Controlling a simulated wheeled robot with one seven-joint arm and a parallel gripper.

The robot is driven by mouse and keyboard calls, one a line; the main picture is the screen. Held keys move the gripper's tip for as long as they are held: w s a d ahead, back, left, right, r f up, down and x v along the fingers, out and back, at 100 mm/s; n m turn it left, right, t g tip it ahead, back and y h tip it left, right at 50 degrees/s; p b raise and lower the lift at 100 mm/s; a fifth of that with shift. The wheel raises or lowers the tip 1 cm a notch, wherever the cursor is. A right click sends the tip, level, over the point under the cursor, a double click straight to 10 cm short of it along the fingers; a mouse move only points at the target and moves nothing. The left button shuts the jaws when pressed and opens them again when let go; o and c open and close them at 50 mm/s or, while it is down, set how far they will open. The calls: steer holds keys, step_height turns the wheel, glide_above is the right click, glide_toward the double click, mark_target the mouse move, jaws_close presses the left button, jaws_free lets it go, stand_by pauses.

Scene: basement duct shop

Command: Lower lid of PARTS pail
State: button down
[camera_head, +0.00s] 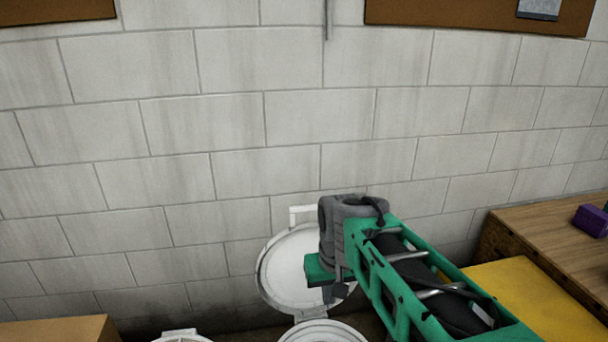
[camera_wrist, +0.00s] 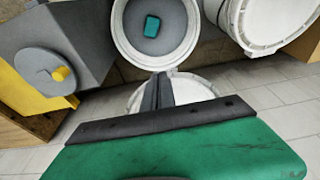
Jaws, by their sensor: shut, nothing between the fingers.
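A white pail stands open at the bottom of the head view, its rim (camera_head: 322,331) cut by the picture edge. Its round white lid (camera_head: 283,267) is raised on the wall side, standing steeply, with a white handle at its top. In the wrist view I look down into the open pail (camera_wrist: 117,36), which holds a small teal block (camera_wrist: 152,26). The lid also shows there (camera_wrist: 197,88), partly hidden behind my fingers. My gripper (camera_head: 336,296) is shut and empty in front of the lid; its fingertips (camera_wrist: 159,76) also show in the wrist view. I cannot tell whether they touch it. No PARTS label is readable.
Another white pail stands beside the open one, at the lower left (camera_head: 183,336) and in the wrist view (camera_wrist: 275,22). A grey and yellow machine (camera_wrist: 48,68) flanks the other side. A wooden bench (camera_head: 545,225) stands right; a block wall (camera_head: 210,120) is behind.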

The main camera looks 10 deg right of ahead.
steer(key=w+r+p, duration=0.8)
steer(key=w+r, duration=0.2)
steer(key=w, duration=0.3)
steer(key=w+r+p, duration=0.7)
steer(key=w+r, duration=0.3)
steer(key=w, duration=0.2)
step_height(320, 180, down, 10)
steer(key=s+p, duration=0.1)
steer(key=p, duration=0.1)
steer(key=shift+p, duration=0.3)
steer(key=shift+s+f, duration=0.1)
steer(key=shift+s, duration=0.05)
